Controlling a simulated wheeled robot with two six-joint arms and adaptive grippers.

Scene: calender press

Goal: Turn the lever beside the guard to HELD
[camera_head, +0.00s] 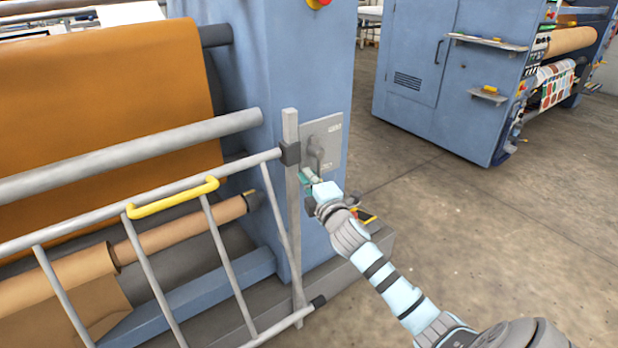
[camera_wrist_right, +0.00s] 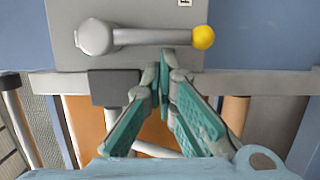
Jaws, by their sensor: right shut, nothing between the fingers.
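The lever (camera_head: 316,152) sits on a grey plate (camera_head: 333,143) on the blue machine column, beside the guard post. In the right wrist view, the lever (camera_wrist_right: 150,37) runs from a round grey hub to a yellow knob (camera_wrist_right: 203,37). The plate's small labels are too small or cut off to read. My right gripper (camera_head: 306,179) is just below the plate in the head view. In the right wrist view, its teal fingers (camera_wrist_right: 165,72) are shut and empty, tips close to the lever's side between hub and knob; contact cannot be told. My left gripper is out of view.
The guard (camera_head: 107,212) is a grey barred frame with a yellow handle (camera_head: 172,197), in front of the rollers and the brown sheet (camera_head: 100,90). Its upright post (camera_head: 291,220) stands close to my right gripper. Open floor (camera_head: 480,230) lies to the right.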

